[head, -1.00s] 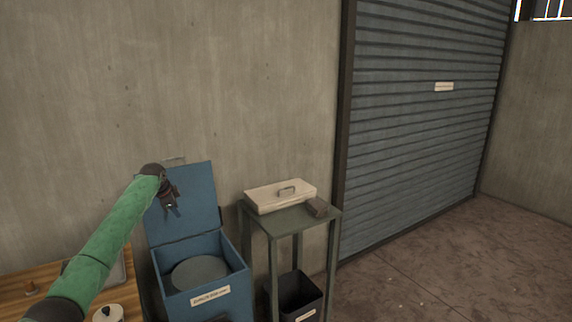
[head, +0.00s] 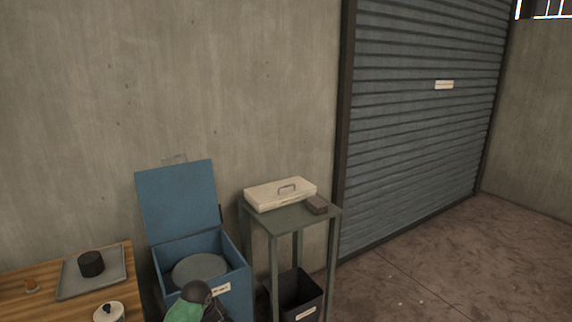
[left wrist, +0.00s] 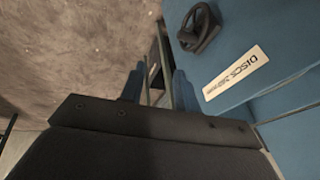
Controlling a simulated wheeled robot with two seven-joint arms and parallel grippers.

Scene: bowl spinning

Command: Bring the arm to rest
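My left arm (head: 187,308) shows only as a green link and dark joint at the bottom edge of the head view, in front of the blue box. In the left wrist view my left gripper (left wrist: 158,88) has its two blue fingers apart with nothing visible between them. The blue box (head: 172,250) stands with its lid (head: 178,199) raised and a grey disc (head: 200,270) inside. The left wrist view shows the box's blue front (left wrist: 222,48) with a black handwheel (left wrist: 198,29) and a white label (left wrist: 236,74). My right gripper is in neither view.
A wooden bench (head: 45,303) at the left carries a grey tray (head: 108,279) with a black cylinder (head: 91,263) and a white lidded pot (head: 109,313). A dark bin (head: 298,295) stands below.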

